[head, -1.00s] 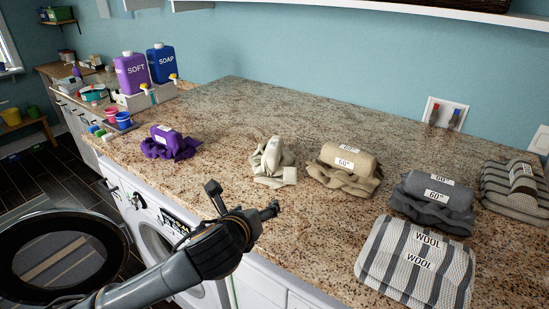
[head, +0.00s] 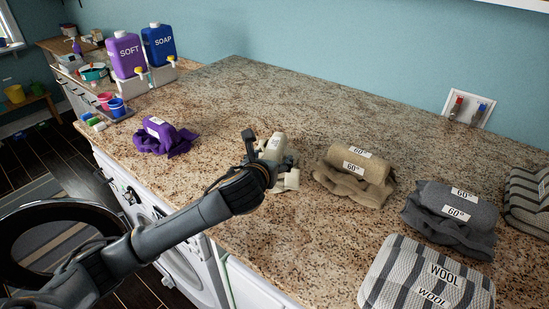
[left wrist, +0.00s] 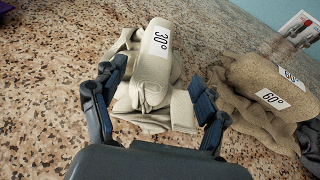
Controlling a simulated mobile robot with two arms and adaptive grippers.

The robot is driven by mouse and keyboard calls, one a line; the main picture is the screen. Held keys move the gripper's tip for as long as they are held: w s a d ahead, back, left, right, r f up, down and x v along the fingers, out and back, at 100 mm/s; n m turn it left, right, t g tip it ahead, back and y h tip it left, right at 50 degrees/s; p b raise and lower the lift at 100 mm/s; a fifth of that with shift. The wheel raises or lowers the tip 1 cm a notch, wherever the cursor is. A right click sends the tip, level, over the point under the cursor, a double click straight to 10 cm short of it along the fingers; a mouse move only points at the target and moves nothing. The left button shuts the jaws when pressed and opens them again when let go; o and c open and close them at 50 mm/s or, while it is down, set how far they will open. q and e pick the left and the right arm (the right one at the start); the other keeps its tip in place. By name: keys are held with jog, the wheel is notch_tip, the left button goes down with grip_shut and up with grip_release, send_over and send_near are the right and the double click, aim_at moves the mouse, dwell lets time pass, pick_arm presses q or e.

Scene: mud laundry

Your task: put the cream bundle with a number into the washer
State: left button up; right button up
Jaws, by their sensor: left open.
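The cream bundle (head: 278,147) lies on the speckled counter, partly hidden by my left gripper (head: 265,152) in the head view. In the left wrist view the cream bundle (left wrist: 155,55) shows a white label reading 30°. My left gripper (left wrist: 157,85) is open, with its fingers on either side of the bundle's near part; I cannot tell whether they touch it. The white washer (head: 185,268) is under the counter, partly hidden by my left arm. A round dark-rimmed door (head: 110,222) stands open in front. My right gripper is not in view.
A tan 60° bundle (head: 355,172) lies close right of the cream one. Farther right are a grey 60° bundle (head: 450,215) and a striped WOOL bundle (head: 425,280). A purple bundle (head: 165,136) lies to the left.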

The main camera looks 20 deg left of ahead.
aim_at(274, 150)
pick_arm(q)
jog(key=p+x, duration=0.1)
jog(key=x, duration=0.1)
jog(key=shift+w+a, duration=0.15)
jog(key=shift+w, duration=0.25)
jog(key=x, duration=0.1)
jog(key=p+x, duration=0.1)
jog(key=x, duration=0.1)
jog(key=shift+a+r+p, duration=0.1)
jog(key=shift+a+p, duration=0.1)
jog(key=shift+p, duration=0.1)
jog(key=shift+w+f, duration=0.3)
jog(key=shift+w, duration=0.3)
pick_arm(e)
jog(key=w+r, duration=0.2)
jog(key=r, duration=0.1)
pick_arm(q)
jog(key=shift+s, duration=0.1)
jog(key=shift+c, duration=0.4)
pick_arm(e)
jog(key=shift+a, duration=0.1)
pick_arm(q)
jog(key=c, duration=1.1)
jog(key=shift+c, duration=0.9)
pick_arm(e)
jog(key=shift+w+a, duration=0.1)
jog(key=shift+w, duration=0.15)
pick_arm(q)
jog(key=shift+r, duration=0.1)
